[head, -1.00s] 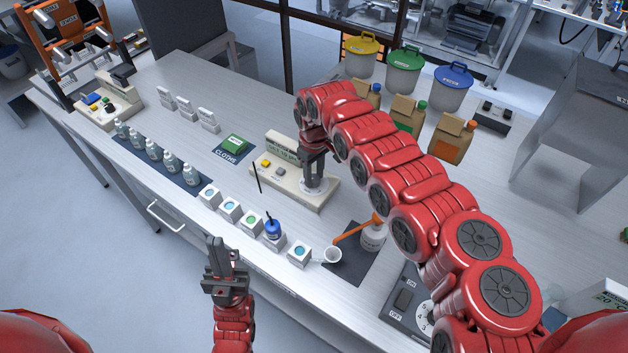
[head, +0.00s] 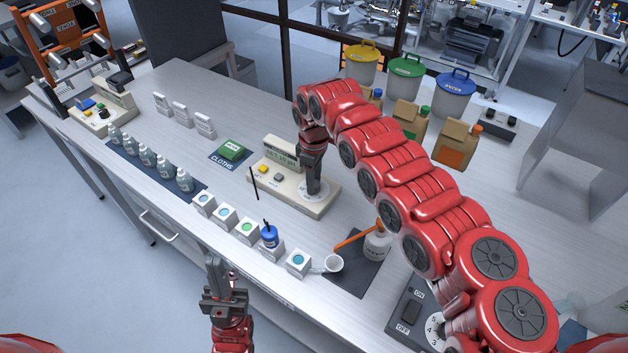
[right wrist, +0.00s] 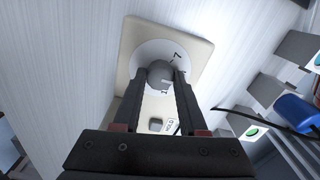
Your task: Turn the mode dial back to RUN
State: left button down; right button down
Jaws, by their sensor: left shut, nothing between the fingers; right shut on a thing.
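The mode dial is at the right end of a beige meter box (head: 270,180) on the bench. In the right wrist view its round grey knob (right wrist: 160,72) sits on a white disc (right wrist: 144,57) with dark marks. I cannot read which mode it points at. My right gripper (head: 313,190) points down from above and is shut on the knob, one finger on each side; it also shows in the right wrist view (right wrist: 163,80). In the head view the gripper hides most of the knob. My left gripper (head: 215,262) is shut and empty, in front of the bench's front edge.
The meter has a small display (head: 281,150), a yellow button (head: 263,169) and a grey button (head: 279,177). A green cloth pack (head: 232,150) lies to the left.

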jog(key=shift+c, duration=2.2)
grip_release()
notch_tip(320, 180, up, 17)
jog(key=b, duration=0.1)
jog(key=shift+r+b, duration=0.2)
jog(key=shift+b, duration=0.15)
jog(key=shift+s, duration=0.1)
